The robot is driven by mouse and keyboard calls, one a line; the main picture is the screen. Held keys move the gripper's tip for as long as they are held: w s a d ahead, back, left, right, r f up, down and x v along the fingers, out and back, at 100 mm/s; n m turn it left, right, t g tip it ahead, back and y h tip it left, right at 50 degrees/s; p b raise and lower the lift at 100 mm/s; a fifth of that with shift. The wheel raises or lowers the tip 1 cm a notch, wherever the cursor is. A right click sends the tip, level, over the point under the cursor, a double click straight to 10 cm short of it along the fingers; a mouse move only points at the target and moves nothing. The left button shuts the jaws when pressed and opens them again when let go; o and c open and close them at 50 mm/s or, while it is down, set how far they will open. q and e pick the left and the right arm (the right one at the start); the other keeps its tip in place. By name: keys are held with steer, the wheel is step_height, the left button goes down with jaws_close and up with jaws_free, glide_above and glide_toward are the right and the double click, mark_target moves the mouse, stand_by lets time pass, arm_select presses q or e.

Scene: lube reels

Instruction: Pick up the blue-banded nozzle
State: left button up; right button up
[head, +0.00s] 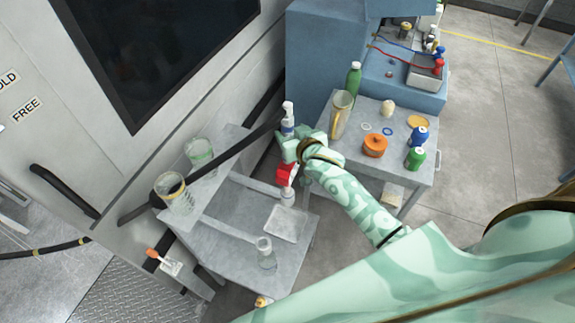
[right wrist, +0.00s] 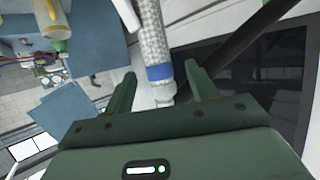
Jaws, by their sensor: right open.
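The blue-banded nozzle (right wrist: 158,72) shows in the right wrist view as a pale, textured upright tube with a blue band near its lower end. It lies between the two fingertips of my right gripper (right wrist: 160,76), which are apart, with a visible space to the left of the tube. In the head view a white piece with a blue band (head: 287,124) stands just above my right gripper (head: 287,142). Whether the fingers touch it cannot be told. My left gripper is not in view.
A dark bar (head: 225,165) runs close by the gripper. A red piece (head: 287,174) is just below it. A grey cart (head: 245,215) holds jars (head: 174,193). A side table (head: 345,155) carries an orange pot (head: 375,146), bottles and rings.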

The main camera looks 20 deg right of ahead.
mark_target(290, 129)
steer(key=x, duration=0.3)
steer(key=shift+f, duration=0.1)
steer(key=c, duration=0.4)
jaws_close()
step_height(290, 129, up, 10)
steer(key=shift+r+p, duration=0.15)
steer(key=shift+p, duration=0.45)
steer(key=shift+d, duration=0.1)
